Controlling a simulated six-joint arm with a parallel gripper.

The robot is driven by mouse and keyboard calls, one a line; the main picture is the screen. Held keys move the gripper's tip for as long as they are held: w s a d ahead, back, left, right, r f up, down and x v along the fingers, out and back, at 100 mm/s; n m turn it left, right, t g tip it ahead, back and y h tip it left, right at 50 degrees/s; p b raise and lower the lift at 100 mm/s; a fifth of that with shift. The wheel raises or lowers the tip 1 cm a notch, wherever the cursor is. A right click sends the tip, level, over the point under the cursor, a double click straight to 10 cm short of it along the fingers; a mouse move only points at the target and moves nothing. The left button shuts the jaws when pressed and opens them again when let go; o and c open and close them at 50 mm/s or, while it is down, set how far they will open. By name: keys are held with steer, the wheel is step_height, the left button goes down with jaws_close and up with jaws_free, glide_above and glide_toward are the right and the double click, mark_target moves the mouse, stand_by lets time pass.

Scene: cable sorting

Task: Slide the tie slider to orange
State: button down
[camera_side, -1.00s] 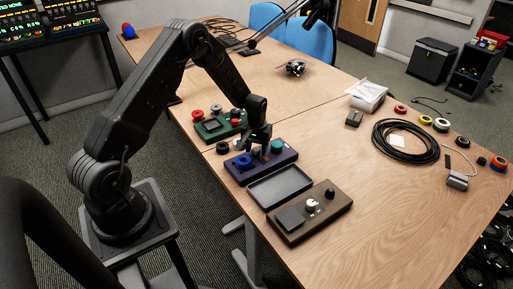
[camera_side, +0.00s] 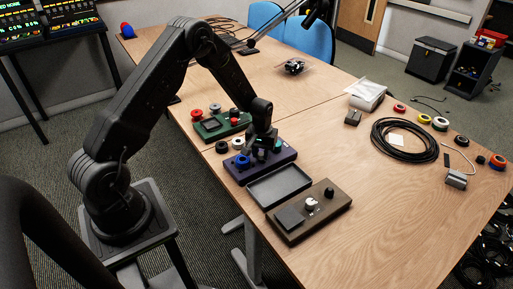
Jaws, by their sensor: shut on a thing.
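A purple control box (camera_side: 284,161) sits on the table in front of my arm. It carries a blue round knob (camera_side: 242,161) at its left end and a teal knob (camera_side: 277,146) toward its right end. My gripper (camera_side: 262,155) points down over the middle of the box, shut on the slider there. The fingers hide most of the slider and its track. No orange mark on the box can be made out at this size.
A green box (camera_side: 212,128) with red knobs stands behind. A dark tray (camera_side: 280,186) and a brown box (camera_side: 322,213) with knobs stand in front. A black cable coil (camera_side: 405,140) and several tape rolls lie at the right. The table's front right is clear.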

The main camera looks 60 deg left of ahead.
steer(key=shift+d, duration=0.4)
steer(key=c, duration=0.9)
jaws_free()
steer(key=shift+o, duration=0.2)
steer(key=shift+a+r, duration=0.1)
steer(key=shift+r, duration=0.05)
step_height(320, 180, up, 14)
steer(key=shift+f, duration=0.2)
